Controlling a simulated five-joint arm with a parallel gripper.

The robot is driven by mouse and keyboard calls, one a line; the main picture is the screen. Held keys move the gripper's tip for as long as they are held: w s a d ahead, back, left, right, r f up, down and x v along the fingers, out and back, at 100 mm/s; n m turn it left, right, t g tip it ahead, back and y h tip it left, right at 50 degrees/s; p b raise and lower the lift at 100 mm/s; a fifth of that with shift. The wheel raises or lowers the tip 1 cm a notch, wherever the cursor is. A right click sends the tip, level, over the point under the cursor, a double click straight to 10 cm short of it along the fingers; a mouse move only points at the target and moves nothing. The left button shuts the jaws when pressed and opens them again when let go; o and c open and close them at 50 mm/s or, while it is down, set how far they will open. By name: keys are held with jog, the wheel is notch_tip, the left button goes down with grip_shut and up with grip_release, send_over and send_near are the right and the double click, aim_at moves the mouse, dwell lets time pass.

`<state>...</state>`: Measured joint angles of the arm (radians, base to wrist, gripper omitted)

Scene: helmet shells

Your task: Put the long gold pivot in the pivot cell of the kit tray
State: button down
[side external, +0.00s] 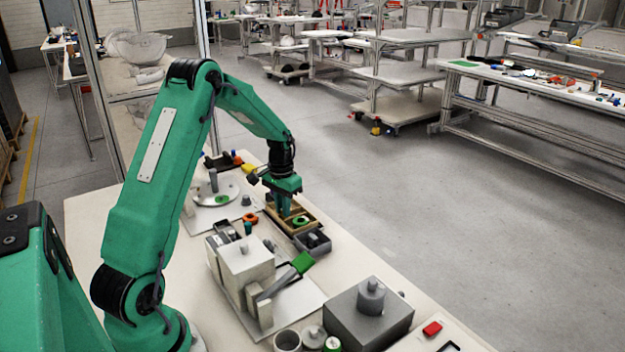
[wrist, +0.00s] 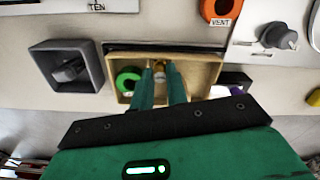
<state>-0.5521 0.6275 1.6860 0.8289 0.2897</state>
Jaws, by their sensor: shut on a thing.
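The kit tray (side external: 317,224) is a shallow tan box on the white table; it also shows in the wrist view (wrist: 203,73). A green ring (wrist: 128,78) lies in its left part in the wrist view; it also shows in the side view (side external: 301,220). My gripper (wrist: 159,68) points down over the middle of the tray, its fingers shut on the small gold pivot (wrist: 158,65). In the side view my gripper (side external: 286,212) has its fingertips at the tray. The fingers hide most of the pivot, and I cannot tell whether it touches the tray floor.
A dark grey square bin (wrist: 67,68) with a grey part stands left of the tray in the wrist view. An orange ring (wrist: 221,10) marked VENT lies beyond it. A grey knob (wrist: 278,36) sits on a white plate at right. A large grey block (side external: 370,318) stands nearer.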

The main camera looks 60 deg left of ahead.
jog(key=shift+f, duration=0.15)
jog(key=c, duration=1.4)
grip_release()
notch_tip(320, 180, up, 12)
jog(key=shift+r, duration=0.2)
jog(key=shift+d, duration=0.1)
